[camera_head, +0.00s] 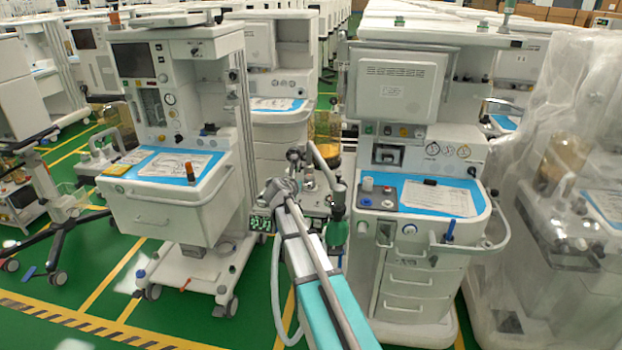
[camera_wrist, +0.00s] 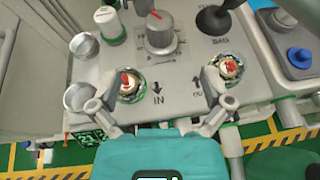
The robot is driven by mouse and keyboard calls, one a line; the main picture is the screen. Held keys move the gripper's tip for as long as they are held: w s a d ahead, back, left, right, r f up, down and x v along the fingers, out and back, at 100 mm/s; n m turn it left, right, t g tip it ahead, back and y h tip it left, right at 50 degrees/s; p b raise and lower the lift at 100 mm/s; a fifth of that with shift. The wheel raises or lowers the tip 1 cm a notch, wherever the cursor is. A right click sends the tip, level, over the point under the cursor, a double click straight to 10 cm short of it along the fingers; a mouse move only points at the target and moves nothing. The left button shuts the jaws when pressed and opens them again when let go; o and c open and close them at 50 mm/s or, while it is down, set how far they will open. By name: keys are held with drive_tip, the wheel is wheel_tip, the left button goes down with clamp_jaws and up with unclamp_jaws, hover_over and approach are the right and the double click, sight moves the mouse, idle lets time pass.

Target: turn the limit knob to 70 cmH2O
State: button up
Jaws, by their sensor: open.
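A grey knob with a red pointer mark on top (camera_wrist: 161,34), which looks like the limit knob, stands on a pale panel (camera_wrist: 185,75) at the top middle of the wrist view. The scale around it is too small to read. My gripper (camera_wrist: 162,92) is open and empty, its two fingers spread to either side below the knob and apart from it. In the head view my gripper (camera_head: 283,190) is at the end of my teal and white arm, over the side of the right-hand cart; the knob cannot be made out clearly there.
Two ports with red and white centres (camera_wrist: 128,86) (camera_wrist: 231,67) sit near my fingers, with "IN" printed between. A black fitting marked BAG (camera_wrist: 213,18) is right of the knob; a white and green cylinder (camera_wrist: 110,26) is left. Carts stand left (camera_head: 175,205) and right (camera_head: 415,245).

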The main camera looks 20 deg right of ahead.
sight(310, 177)
drive_tip(key=b+x, duration=0.5)
drive_tip(key=x, duration=0.8)
drive_tip(key=shift+w+f, duration=0.15)
drive_tip(key=shift+f, duration=0.1)
drive_tip(key=shift+c, duration=0.3)
drive_tip(key=c, duration=1.1)
drive_tip(key=shift+d, duration=0.2)
drive_tip(key=shift+a+m+g, duration=0.15)
drive_tip(key=shift+m+g, duration=0.25)
